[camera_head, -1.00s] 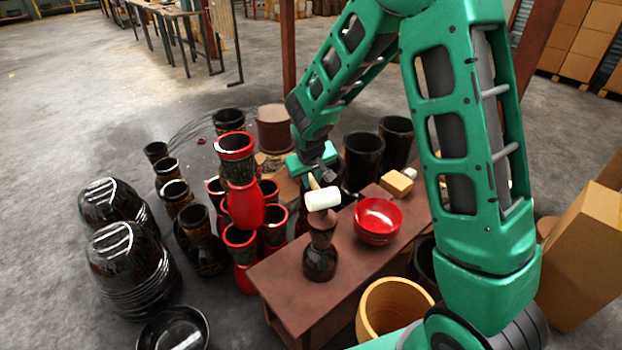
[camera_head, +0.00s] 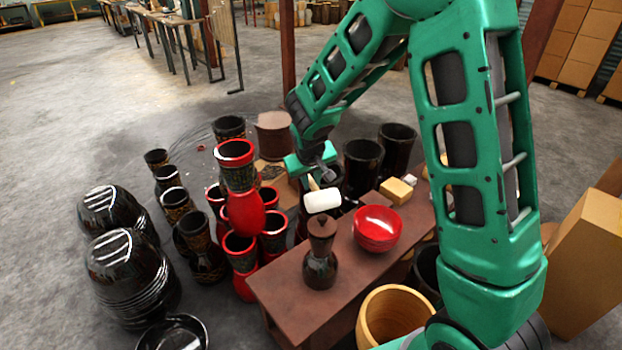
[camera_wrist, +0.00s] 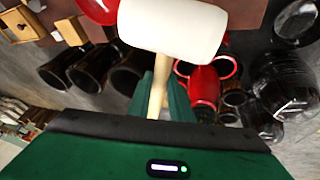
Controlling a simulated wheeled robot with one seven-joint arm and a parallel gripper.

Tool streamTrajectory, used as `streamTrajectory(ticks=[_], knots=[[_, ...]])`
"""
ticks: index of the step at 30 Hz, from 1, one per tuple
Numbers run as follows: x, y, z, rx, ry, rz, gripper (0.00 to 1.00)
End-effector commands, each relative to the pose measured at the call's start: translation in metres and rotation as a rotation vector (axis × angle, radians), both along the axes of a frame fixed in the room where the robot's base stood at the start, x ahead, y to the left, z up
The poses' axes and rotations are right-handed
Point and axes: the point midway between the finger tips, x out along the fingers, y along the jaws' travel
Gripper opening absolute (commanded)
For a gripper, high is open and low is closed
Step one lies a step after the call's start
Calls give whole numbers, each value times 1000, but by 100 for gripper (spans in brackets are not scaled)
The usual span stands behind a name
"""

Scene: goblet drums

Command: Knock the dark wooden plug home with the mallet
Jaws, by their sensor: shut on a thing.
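The dark wooden plug (camera_head: 322,227) sits upright in the mouth of a dark, glossy goblet drum (camera_head: 320,268) on the brown bench. How deep it is seated I cannot tell. My gripper (camera_head: 316,178) is shut on the handle of the mallet, whose white head (camera_head: 322,201) hangs just above the plug, apart from it in the picture. In the wrist view the mallet head (camera_wrist: 172,30) fills the top middle, its pale handle running down between my green fingers (camera_wrist: 160,100). Plug and drum do not show in that view.
A red bowl (camera_head: 378,230) stands on the bench (camera_head: 295,300) right of the drum, with a yellow block (camera_head: 396,191) behind it. Stacked red drums (camera_head: 243,210) crowd the left side. A tan pot (camera_head: 392,315) stands in front.

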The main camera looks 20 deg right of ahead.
Motion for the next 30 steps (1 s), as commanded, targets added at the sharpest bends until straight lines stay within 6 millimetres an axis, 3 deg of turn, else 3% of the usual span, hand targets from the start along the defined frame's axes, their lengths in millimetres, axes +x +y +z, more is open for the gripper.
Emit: streamTrajectory(ticks=[4, 21, 30], knots=[[-2, 0, -36, -3, 8, 1, 0], [0, 1, 9, 0, -1, 1, 0], [0, 0, 11, 0, 1, 1, 0]])
